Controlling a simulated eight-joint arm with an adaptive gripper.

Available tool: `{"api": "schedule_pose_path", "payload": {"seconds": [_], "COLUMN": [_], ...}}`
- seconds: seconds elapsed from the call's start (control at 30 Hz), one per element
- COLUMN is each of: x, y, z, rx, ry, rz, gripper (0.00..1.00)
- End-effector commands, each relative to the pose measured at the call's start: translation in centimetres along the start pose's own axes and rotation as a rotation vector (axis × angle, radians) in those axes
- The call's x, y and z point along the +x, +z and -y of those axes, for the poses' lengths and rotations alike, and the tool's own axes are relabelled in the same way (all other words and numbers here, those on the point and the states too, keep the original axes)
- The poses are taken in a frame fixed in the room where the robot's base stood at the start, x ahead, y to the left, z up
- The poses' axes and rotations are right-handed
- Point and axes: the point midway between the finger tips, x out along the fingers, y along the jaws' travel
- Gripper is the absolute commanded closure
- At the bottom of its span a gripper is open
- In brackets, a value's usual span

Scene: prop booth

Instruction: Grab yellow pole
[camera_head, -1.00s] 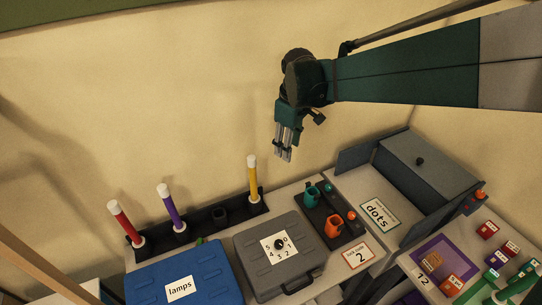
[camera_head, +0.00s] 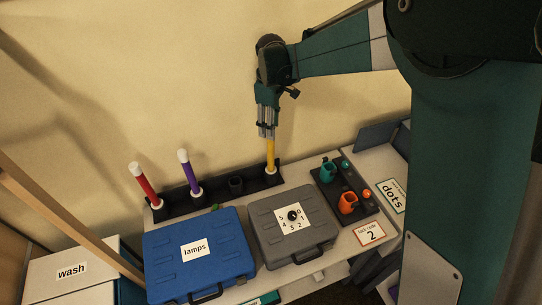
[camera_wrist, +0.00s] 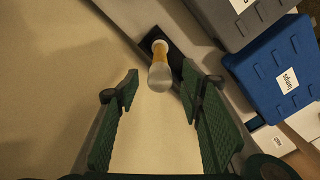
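The yellow pole (camera_head: 270,156) stands upright in the right end of the black rack (camera_head: 206,196) against the wall. Its white top is hidden behind my gripper (camera_head: 266,132) in the head view. My gripper points down at the pole's upper end. In the wrist view, the pole (camera_wrist: 160,56) shows its white tip toward me, just beyond and between the spread green fingers of my gripper (camera_wrist: 160,97). The fingers are open and hold nothing.
A red pole (camera_head: 146,184) and a purple pole (camera_head: 190,173) stand in the same rack, left of an empty socket (camera_head: 236,184). A blue case (camera_head: 198,272) and a grey case (camera_head: 291,250) lie in front. A dark tray (camera_head: 356,208) with teal and orange cups is to the right.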

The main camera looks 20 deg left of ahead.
Motion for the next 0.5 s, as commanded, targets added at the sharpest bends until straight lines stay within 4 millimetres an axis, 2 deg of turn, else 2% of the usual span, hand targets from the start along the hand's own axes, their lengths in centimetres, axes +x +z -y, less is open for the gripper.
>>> {"api": "schedule_pose_path", "payload": {"seconds": [0.27,0.5], "x": [0.1,1.8], "y": [0.0,0.0], "z": [0.0,0.0], "rx": [0.001,0.001], "ry": [0.000,0.000], "rz": [0.000,0.000], "gripper": [0.61,0.61]}}
